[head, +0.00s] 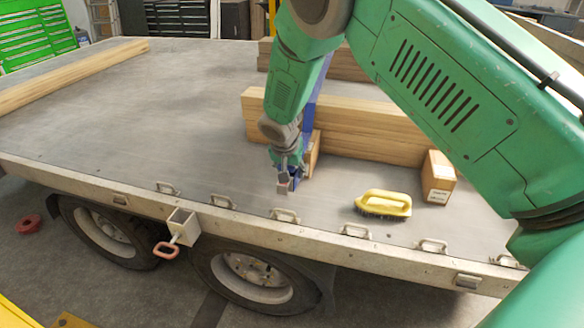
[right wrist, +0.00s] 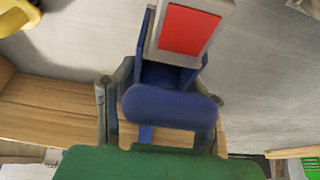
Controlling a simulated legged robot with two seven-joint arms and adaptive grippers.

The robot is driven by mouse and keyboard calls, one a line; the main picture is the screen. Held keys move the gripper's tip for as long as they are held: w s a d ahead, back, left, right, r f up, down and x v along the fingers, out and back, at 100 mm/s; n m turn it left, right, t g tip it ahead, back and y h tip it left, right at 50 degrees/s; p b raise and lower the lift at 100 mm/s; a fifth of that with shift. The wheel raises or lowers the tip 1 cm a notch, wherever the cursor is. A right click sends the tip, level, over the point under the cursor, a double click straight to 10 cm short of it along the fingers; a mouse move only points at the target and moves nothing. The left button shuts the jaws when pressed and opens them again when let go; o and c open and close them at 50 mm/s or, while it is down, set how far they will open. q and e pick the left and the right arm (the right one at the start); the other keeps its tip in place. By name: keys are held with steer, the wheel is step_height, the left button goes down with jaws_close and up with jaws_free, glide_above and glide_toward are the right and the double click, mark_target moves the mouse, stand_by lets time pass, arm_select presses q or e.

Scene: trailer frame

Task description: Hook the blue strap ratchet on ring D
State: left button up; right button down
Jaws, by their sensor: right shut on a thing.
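My right gripper (head: 287,158) is shut on the blue strap ratchet (head: 293,181) and holds it low over the trailer bed. In the right wrist view the ratchet's blue body (right wrist: 170,107) sits between the two fingers, with a grey end bearing a red patch beyond. The blue strap (head: 312,100) runs up over the lumber stack (head: 365,125), partly behind my arm. Metal rings line the near edge; one ring (head: 285,216) lies just below the ratchet, apart from it. No letters are readable, so I cannot tell which is ring D. My left gripper is out of view.
A yellow brush (head: 383,203) and a cardboard box (head: 439,178) stand on the bed (head: 130,125) to the right. A long beam (head: 70,76) lies at the far left. The bed left of the gripper is clear. A red-handled winch (head: 180,229) hangs on the side rail.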

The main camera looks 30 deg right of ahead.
steer(key=shift+w+f+b, duration=0.15)
steer(key=shift+f+b, duration=0.35)
steer(key=shift+f, duration=0.2)
steer(key=shift+d+f+b, duration=0.1)
steer(key=shift+f+b, duration=0.85)
steer(key=shift+f, duration=0.3)
steer(key=shift+f+b, duration=1.95)
steer(key=shift+f, duration=0.85)
steer(key=c, duration=0.9)
jaws_free()
steer(key=shift+o, duration=0.2)
